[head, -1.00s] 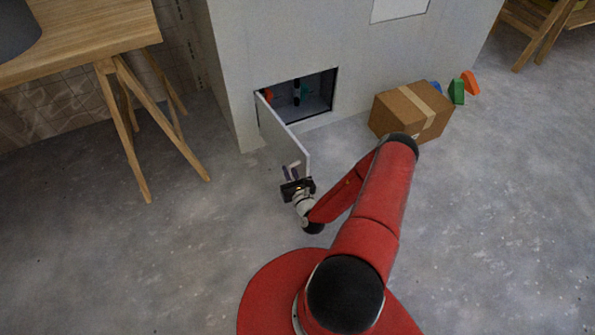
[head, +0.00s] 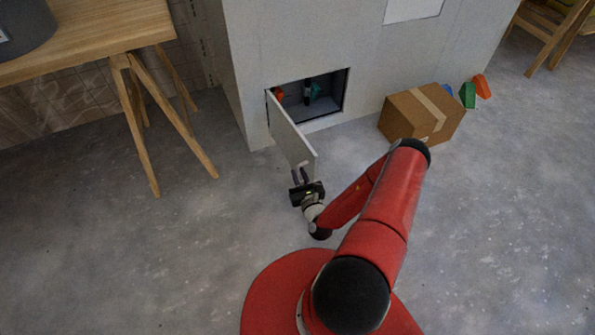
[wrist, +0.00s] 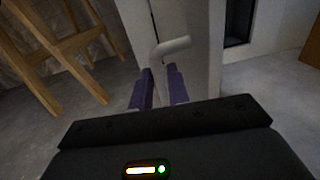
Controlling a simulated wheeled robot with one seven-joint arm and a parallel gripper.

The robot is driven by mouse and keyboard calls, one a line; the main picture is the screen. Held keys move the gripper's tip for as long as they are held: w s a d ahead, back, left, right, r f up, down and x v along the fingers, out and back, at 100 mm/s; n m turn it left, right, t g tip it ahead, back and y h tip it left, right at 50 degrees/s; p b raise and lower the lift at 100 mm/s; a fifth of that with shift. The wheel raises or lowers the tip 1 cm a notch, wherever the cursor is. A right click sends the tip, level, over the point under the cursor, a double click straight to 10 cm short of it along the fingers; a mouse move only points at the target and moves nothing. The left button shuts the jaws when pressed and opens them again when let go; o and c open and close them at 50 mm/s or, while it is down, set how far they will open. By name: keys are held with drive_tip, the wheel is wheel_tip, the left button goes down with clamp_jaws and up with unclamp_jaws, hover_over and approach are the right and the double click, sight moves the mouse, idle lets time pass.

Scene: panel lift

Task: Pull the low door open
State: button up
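The low door (head: 292,137) is a pale panel in the grey cabinet wall. It stands wide open, swung out from its left edge. A light bent handle (wrist: 172,47) is on the door's face near its free edge. My gripper (head: 301,174) is at the handle, low beside the door's free end. In the wrist view its two purple fingers (wrist: 160,85) stand close on either side of the handle's downward bar and appear shut on it. The lower part of the handle is hidden between the fingers. The cabinet opening (head: 325,105) shows dark, with small objects inside.
A cardboard box (head: 420,112) stands on the floor right of the opening, with green (head: 467,95) and orange (head: 482,86) pieces beyond it. A wooden trestle table (head: 110,35) stands at the left. The floor left of my gripper is clear.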

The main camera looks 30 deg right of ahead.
drive_tip(key=s, duration=0.3)
drive_tip(key=s+a, duration=0.1)
drive_tip(key=s, duration=0.1)
drive_tip(key=shift+s, duration=0.35)
